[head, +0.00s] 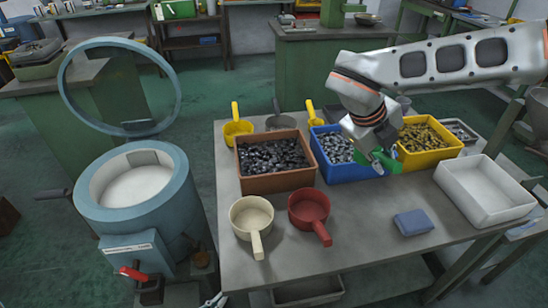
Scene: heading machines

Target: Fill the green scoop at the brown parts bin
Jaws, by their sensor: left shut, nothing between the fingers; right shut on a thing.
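The brown parts bin (275,183) stands at the left of the table, filled with dark metal parts. My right arm reaches in from the right. My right gripper (374,148) is shut on the green scoop (384,161), at the gap between the blue and yellow bins, to the right of the brown bin. Only a small part of the green scoop shows; its contents cannot be seen. I cannot make out my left gripper in the head view.
A blue bin (346,173) and a yellow bin (430,159) hold parts. Yellow scoops (238,128) and a grey scoop (279,122) stand behind the bins. A cream scoop (251,218), red scoop (309,207), blue box (413,222) and white tray (487,192) are nearer. A blue drum machine (135,215) stands left.

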